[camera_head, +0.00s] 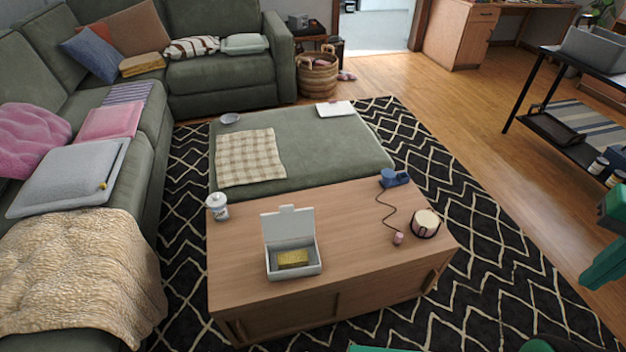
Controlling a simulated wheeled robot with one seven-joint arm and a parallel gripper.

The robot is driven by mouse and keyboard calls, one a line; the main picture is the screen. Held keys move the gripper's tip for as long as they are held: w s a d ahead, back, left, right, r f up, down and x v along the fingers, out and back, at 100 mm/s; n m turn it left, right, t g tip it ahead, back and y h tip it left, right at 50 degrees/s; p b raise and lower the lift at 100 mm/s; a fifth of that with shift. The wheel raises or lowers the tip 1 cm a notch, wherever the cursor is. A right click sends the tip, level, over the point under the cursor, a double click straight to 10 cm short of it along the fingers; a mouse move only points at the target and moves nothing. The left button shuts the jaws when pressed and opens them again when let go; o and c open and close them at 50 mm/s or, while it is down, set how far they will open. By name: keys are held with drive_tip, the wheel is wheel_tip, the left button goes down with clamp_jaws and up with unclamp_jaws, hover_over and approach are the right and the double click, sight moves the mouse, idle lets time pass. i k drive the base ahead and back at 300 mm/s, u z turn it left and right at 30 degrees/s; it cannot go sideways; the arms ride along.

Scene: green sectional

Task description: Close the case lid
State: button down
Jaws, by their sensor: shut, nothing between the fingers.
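The case (294,258) is a small white box on the wooden coffee table (350,232), at the front left of the table's top. Its lid (287,226) stands open and upright along the far side, with a tab on its top edge. A yellow block-like item (293,258) lies inside the case. Green parts of my own body show at the right edge and the bottom edge. I cannot make out my gripper's fingers in this view.
A blue device (394,177) with a cord, a small pink item (398,239) and a round container (425,223) are to the right. A green ottoman (330,150) adjoins the table's far side. Patterned rug (480,255) lies right of the table.

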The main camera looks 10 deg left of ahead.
sight(288, 223)
drive_tip(key=u, duration=0.3)
drive_tip(key=i, duration=0.95)
drive_tip(key=u, duration=0.45)
